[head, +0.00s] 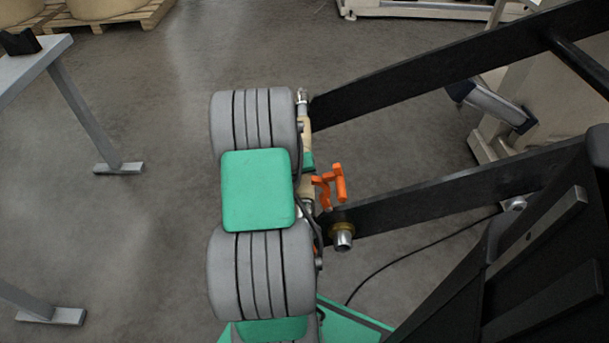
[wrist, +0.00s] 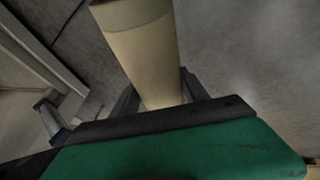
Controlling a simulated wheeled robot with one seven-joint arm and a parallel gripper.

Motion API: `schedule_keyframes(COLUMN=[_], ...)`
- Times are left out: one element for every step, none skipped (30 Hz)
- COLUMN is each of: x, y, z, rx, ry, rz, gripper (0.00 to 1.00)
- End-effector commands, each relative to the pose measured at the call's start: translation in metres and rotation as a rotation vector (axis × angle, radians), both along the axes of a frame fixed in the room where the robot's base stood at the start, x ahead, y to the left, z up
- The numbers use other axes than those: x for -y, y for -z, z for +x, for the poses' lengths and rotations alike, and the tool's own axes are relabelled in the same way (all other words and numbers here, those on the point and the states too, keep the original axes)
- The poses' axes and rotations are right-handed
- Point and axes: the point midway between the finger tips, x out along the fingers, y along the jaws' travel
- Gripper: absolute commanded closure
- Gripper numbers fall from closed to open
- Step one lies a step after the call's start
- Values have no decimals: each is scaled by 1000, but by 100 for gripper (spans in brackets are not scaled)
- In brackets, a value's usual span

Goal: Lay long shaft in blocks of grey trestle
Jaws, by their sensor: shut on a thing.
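The long shaft (head: 307,135) is tan with a silver tip. It shows as a narrow upright strip just right of my arm in the head view, and my arm hides much of it. In the wrist view the shaft (wrist: 145,55) is a thick tan bar running up between the fingers. My gripper (wrist: 158,98) is shut on it; the green and black gripper body covers the lower part of that view. The grey trestle (head: 70,100) stands at the left edge of the head view, partly cut off. One dark block (head: 18,42) sits on its top, well apart from the shaft.
Black machine arms (head: 430,200) reach in from the right, close to the shaft. The lower one bears a metal end with a brass collar (head: 342,228), near an orange part (head: 330,185). Grey floor (head: 150,110) is open between my arm and the trestle. Pallets (head: 125,18) lie far back.

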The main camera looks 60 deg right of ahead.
Motion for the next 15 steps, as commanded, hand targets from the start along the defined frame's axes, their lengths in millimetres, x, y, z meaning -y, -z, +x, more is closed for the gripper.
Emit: schedule_keyframes(x=[-1, -1, -1, -1, -1, -1, -1, -1, -1, -1, -1, -1, -1, -1, 0], y=[0, 0, 0, 0, 0, 0, 0, 0, 0, 0, 0, 0, 0, 0, 0], z=[1, 1, 1, 1, 1, 1, 1, 1, 1, 1, 1, 1, 1, 1, 0], rx=[1, 1, 1, 1, 1, 1, 2, 2, 1, 1, 1, 2, 1, 1, 1], ry=[-2, -2, -2, -2, -2, -2, -2, -2, -3, -3, -3, -2, -2, -2, -1], rz=[1, 1, 1, 1, 1, 1, 2, 2, 2, 2, 2, 2, 1, 1, 2], gripper=[96, 98, 100, 100, 100, 100, 100, 100, 100, 100, 45, 42, 39, 37, 34])
